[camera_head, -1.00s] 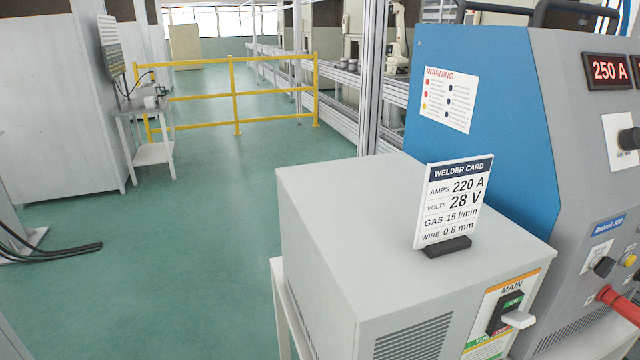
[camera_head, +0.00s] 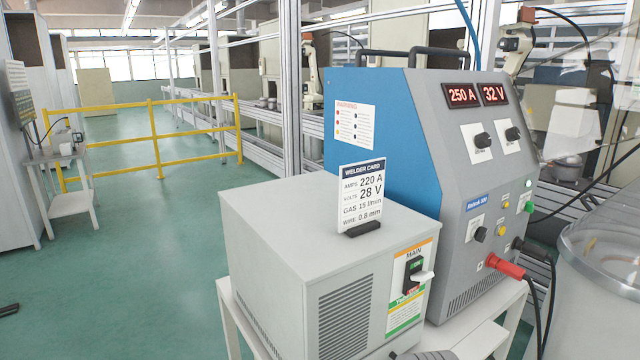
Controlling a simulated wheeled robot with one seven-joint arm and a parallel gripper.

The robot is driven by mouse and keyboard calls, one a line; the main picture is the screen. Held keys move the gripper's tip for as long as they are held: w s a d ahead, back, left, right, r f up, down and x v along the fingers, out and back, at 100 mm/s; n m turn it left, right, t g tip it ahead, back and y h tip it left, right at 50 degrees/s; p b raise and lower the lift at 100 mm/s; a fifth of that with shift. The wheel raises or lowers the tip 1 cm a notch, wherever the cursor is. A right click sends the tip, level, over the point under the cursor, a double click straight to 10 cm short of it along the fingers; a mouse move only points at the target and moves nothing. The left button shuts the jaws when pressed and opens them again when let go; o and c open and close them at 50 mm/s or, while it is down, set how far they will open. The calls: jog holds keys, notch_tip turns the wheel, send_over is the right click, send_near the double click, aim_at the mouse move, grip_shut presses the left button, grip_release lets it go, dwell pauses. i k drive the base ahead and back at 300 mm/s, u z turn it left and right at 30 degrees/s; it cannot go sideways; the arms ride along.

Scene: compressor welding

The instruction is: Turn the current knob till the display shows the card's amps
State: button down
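The blue and grey welder (camera_head: 385,130) stands on a pale table. Its red-lit current display (camera_head: 462,95) reads 250 A, and the volts display (camera_head: 495,94) beside it reads 32 V. A black knob (camera_head: 482,140) on a white plate sits below the amps display, and a second black knob (camera_head: 513,134) sits below the volts display. The knob labels are too small to read. The welder card (camera_head: 362,197) stands upright on the grey box and reads 220 A, 28 V, gas 15 l/min, wire 0.8 mm.
The grey box (camera_head: 285,235) with a MAIN switch (camera_head: 413,270) stands in front of the welder. A red plug (camera_head: 505,266) and cables stick out low on the welder. A clear-topped drum (camera_head: 600,320) stands at right. Grey and dark shapes at the bottom edge are unclear.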

aim_at(483, 140)
jog(key=z, duration=3.35)
jog(key=k, duration=1.35)
jog(key=u, duration=1.85)
